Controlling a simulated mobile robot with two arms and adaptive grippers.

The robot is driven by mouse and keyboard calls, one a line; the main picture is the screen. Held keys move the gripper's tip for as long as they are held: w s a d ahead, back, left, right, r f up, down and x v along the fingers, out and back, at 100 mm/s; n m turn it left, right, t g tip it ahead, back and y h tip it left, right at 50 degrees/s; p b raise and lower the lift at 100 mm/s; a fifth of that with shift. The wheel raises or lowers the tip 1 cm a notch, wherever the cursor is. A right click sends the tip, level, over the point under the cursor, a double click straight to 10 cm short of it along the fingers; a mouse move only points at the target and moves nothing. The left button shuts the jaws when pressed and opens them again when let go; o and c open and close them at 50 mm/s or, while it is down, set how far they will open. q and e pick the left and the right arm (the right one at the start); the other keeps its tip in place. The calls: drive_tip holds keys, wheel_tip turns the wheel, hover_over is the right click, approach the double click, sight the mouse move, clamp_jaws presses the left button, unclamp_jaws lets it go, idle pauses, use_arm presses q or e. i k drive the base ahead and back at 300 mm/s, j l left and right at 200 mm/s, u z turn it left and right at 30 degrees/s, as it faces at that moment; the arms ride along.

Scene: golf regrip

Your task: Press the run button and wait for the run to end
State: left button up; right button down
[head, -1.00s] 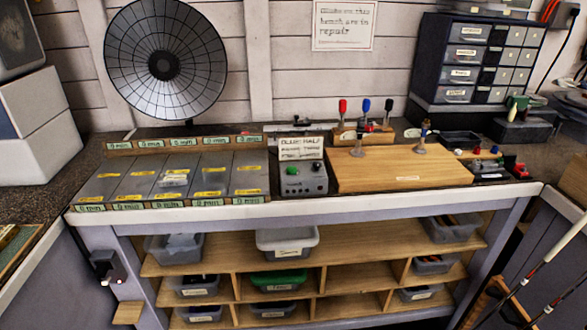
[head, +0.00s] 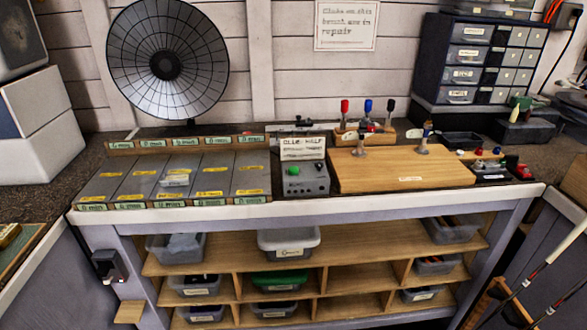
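A grey control box (head: 302,181) stands on the bench between the grey panels and the wooden board. A round green button (head: 293,170) is on its top left, with a dark knob beside it. A paper sign (head: 303,147) stands upright behind the button, headed with what looks like "GLUE HALF". I cannot tell from the box whether a run is on. Neither of my grippers is in view, and nothing covers the button.
Grey panels (head: 215,170) with yellow labels lie left of the box. The wooden board (head: 410,172) on the right bears small metal stands (head: 422,143). Three coloured-handled tools (head: 367,105) stand behind it. A dark round mesh dish (head: 167,60) stands at the back left.

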sight(292, 170)
drive_tip(key=i+j+z, duration=0.2)
drive_tip(key=j, duration=0.3)
drive_tip(key=j+z, duration=0.25)
drive_tip(key=j, duration=0.25)
drive_tip(key=i+j+z, duration=0.2)
drive_tip(key=j, duration=0.35)
drive_tip(key=k, duration=0.05)
